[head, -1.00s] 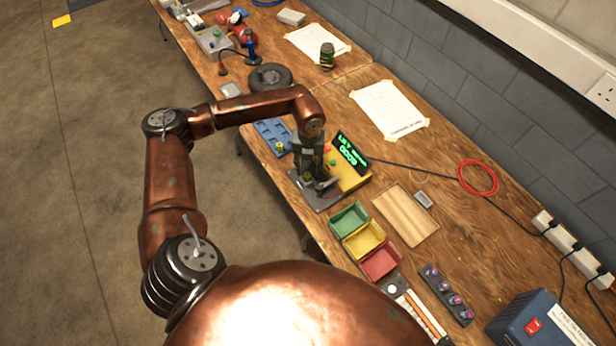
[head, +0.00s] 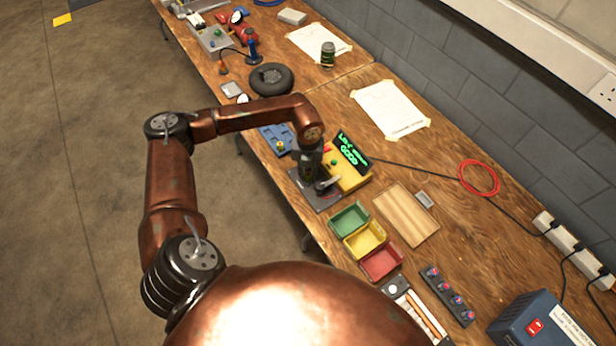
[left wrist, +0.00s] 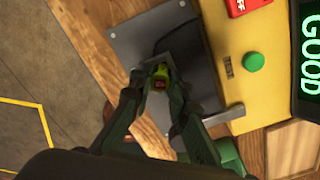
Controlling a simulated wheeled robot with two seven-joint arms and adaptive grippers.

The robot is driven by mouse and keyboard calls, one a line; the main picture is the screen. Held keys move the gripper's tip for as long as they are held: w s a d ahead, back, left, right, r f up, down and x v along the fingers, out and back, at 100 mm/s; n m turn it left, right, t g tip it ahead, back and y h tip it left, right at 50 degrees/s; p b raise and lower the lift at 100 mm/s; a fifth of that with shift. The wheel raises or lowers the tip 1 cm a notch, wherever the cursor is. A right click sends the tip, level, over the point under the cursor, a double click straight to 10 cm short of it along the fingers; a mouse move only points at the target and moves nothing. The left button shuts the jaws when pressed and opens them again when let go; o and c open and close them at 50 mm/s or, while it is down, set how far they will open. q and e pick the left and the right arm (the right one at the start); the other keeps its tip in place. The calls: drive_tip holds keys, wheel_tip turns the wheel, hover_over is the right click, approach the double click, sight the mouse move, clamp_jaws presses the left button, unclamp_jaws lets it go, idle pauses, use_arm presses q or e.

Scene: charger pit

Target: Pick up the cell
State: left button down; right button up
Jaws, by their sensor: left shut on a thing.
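A small yellow-green cell with a red end (left wrist: 158,82) sits between the fingertips of my left gripper in the left wrist view. My left gripper (left wrist: 160,90) is shut on it, over the grey plate (left wrist: 125,30) of the yellow tester (left wrist: 235,35). In the head view my left gripper (head: 311,180) is over the same plate (head: 318,200), and it hides the cell there. I cannot tell whether the cell touches the plate. The tester's display (head: 350,152) shows green text including "GOOD". My right gripper is not in view.
A blue tray (head: 268,136) holding a yellow-green piece (head: 281,146) lies behind the plate. Green (head: 350,219), yellow (head: 364,239) and red (head: 381,262) bins stand in front. A wooden board (head: 405,214) lies to the right, and a black cable (head: 430,171) runs from the tester.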

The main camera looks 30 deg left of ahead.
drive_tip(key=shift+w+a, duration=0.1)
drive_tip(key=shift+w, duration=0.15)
use_arm(q)
drive_tip(key=shift+r, duration=0.15)
